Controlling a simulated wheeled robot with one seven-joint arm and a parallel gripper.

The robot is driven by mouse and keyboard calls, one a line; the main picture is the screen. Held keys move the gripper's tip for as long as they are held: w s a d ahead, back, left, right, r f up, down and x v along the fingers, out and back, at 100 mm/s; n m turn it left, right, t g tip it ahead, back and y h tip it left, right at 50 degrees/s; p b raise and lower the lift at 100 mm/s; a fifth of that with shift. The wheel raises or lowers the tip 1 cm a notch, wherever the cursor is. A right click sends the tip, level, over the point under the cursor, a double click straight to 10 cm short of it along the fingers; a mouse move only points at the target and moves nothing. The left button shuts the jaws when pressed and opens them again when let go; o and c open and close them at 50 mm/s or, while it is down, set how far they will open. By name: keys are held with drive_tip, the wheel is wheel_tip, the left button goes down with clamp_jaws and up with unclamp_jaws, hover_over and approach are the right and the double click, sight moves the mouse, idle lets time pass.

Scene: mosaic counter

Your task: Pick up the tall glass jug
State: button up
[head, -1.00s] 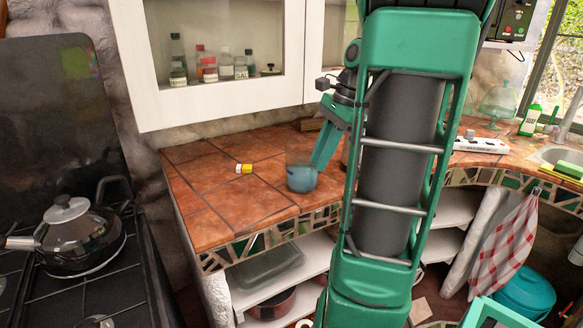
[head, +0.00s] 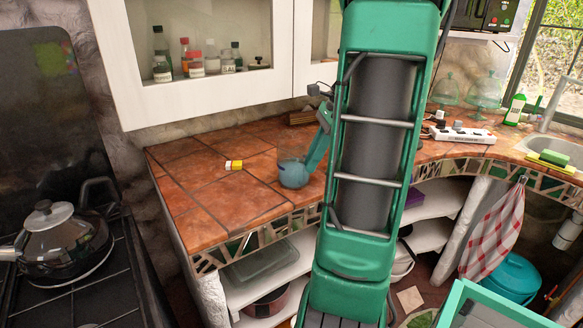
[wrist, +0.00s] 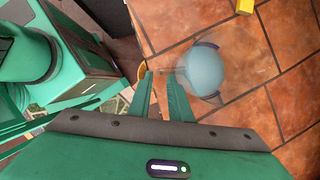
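The glass jug (head: 293,173) stands upright on the tiled counter near its front edge, clear glass with a bluish lower body. In the wrist view the jug (wrist: 207,72) is seen from above, just right of the fingertips. My gripper (wrist: 160,75) has its two green fingers apart, with a gap between them. A faint clear part of the jug, perhaps its handle, reaches toward the fingertips; I cannot tell whether they touch it. In the head view my gripper (head: 314,160) is beside the jug's right side, partly hidden behind my arm.
A small yellow and white item (head: 233,165) lies on the counter left of the jug. A stove with a kettle (head: 50,240) is at the left. A wall cabinet (head: 205,95) hangs above the counter. A power strip (head: 462,134) lies to the right.

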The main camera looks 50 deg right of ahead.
drive_tip(key=shift+x, duration=2.25)
drive_tip(key=shift+s, duration=0.15)
clamp_jaws()
drive_tip(key=shift+r, duration=0.1)
